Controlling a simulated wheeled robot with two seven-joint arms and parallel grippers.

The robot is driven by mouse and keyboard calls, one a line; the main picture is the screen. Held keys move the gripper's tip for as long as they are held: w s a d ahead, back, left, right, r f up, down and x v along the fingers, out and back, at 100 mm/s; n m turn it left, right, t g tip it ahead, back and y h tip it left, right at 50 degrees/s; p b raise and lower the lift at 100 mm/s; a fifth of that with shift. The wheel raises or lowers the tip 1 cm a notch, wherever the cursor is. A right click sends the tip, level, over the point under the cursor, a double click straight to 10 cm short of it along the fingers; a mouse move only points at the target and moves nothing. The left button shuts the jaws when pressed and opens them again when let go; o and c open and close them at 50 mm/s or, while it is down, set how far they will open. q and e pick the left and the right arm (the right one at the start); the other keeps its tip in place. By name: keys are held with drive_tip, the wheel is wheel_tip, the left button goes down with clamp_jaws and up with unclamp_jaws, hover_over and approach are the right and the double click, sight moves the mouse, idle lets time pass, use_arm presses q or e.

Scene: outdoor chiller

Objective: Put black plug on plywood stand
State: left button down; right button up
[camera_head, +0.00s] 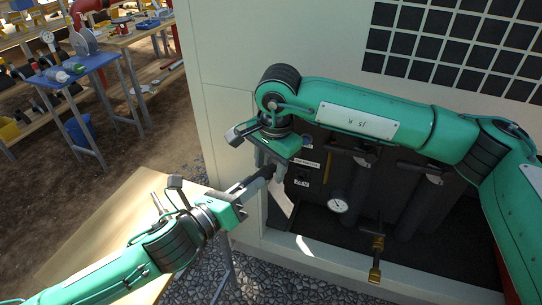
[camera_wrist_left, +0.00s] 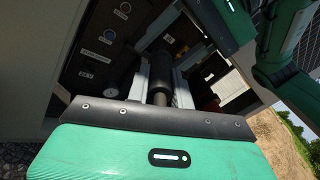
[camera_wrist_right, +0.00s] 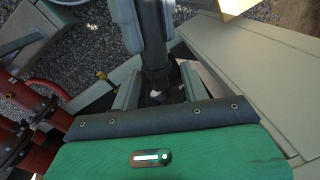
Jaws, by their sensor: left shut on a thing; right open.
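The black plug (camera_head: 266,172) is a dark cylinder in front of the chiller's open bay. My left gripper (camera_head: 250,185) is shut on it; the left wrist view shows the plug (camera_wrist_left: 158,70) between its fingers. My right gripper (camera_head: 272,165) is at the plug's other end, pointing down and open. In the right wrist view the plug (camera_wrist_right: 153,45) runs between its spread fingers; I cannot tell whether they touch it. The plywood stand (camera_head: 95,225) is a light wooden top at the lower left, partly behind my left arm. A corner of it seems to show in the right wrist view (camera_wrist_right: 236,6).
The white chiller wall (camera_head: 222,120) stands close behind the grippers. Its dark bay holds pipes, a round gauge (camera_head: 337,206) and a brass valve (camera_head: 376,262). A blue table (camera_head: 78,70) and workbenches with tools stand at the far left. Gravel covers the ground.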

drive_tip(key=c, duration=0.8)
use_arm(q)
drive_tip(key=c, duration=1.1)
unclamp_jaws()
drive_tip(key=shift+c, duration=0.2)
drive_tip(key=shift+s, duration=0.1)
